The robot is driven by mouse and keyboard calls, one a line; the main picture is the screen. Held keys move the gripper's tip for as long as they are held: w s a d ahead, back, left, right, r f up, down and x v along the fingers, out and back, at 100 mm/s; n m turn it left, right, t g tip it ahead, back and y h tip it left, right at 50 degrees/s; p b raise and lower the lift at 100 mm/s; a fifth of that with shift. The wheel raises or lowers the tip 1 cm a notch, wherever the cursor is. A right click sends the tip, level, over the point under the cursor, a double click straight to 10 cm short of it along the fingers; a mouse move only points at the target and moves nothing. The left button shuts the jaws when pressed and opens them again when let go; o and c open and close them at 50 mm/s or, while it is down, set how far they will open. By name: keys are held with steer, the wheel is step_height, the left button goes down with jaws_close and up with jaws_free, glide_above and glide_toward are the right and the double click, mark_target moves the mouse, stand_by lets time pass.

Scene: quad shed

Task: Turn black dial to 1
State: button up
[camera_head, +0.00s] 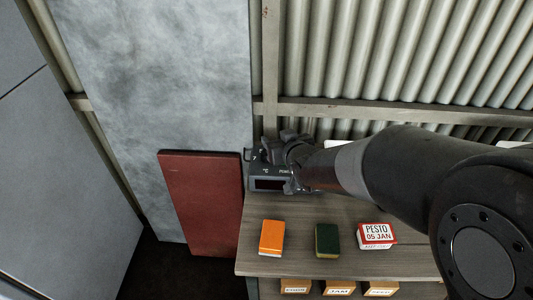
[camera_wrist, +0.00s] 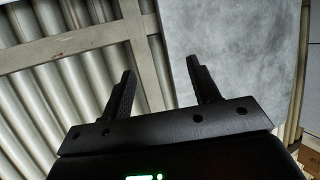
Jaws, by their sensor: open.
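A dark grey device (camera_head: 268,181) with a black display window and "°C" marking stands at the left end of the wooden shelf, against the wall. The black dial cannot be made out; my arm and gripper cover part of the device. In the head view my gripper (camera_head: 290,143) is at the device's upper right, and I cannot tell whether it touches. In the wrist view my gripper (camera_wrist: 160,66) has its two fingers apart with nothing between them. A small green light shows at the bottom edge there.
The wooden shelf (camera_head: 340,261) holds an orange box (camera_head: 272,238), a dark green sponge-like block (camera_head: 327,241) and a box labelled PESTO (camera_head: 376,235). Labelled boxes sit on the level below. A red board (camera_head: 202,203) stands left of the shelf. Corrugated wall (camera_head: 400,50) is behind.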

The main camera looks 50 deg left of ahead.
step_height(320, 180, down, 11)
steer(key=x, duration=1.1)
steer(key=shift+r, duration=0.2)
steer(key=shift+c, duration=0.6)
steer(key=c, duration=0.9)
steer(key=shift+o, duration=0.2)
steer(key=shift+w, duration=0.1)
steer(key=shift+n+g, duration=0.5)
